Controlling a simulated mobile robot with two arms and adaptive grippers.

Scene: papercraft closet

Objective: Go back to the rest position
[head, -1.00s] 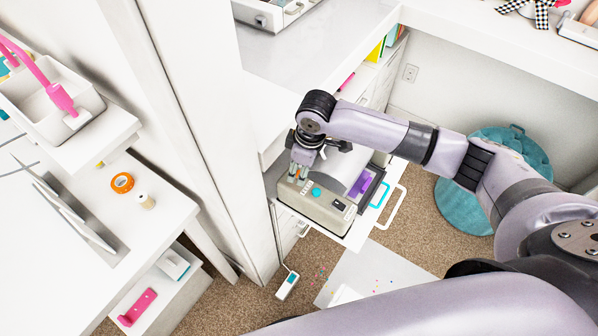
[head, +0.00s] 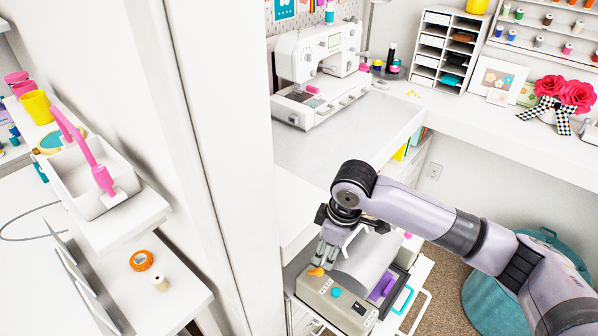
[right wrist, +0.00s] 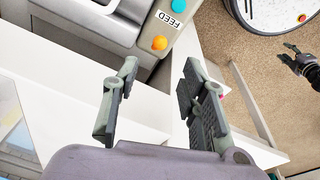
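The grey machine (head: 345,305) stands on a pulled-out shelf and has a turquoise button (head: 336,293) and an orange button (head: 316,271). In the right wrist view, the turquoise button (right wrist: 178,6), the orange button (right wrist: 159,43) and a FEED label show near the top. My right gripper (head: 327,256) hangs over the machine's left part, close to the orange button in the picture. In the right wrist view, its fingers (right wrist: 155,95) are spread with nothing between them. My left gripper (right wrist: 294,56) shows small at the right edge of that view, its fingers apart and empty. It is not in the head view.
A tall white panel (head: 220,150) stands left of the machine. The countertop (head: 345,135) above holds a sewing machine (head: 318,75). A white table (head: 170,300) is at left with an orange tape roll (head: 142,261). A teal pouf (head: 490,295) stands on the carpet at right.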

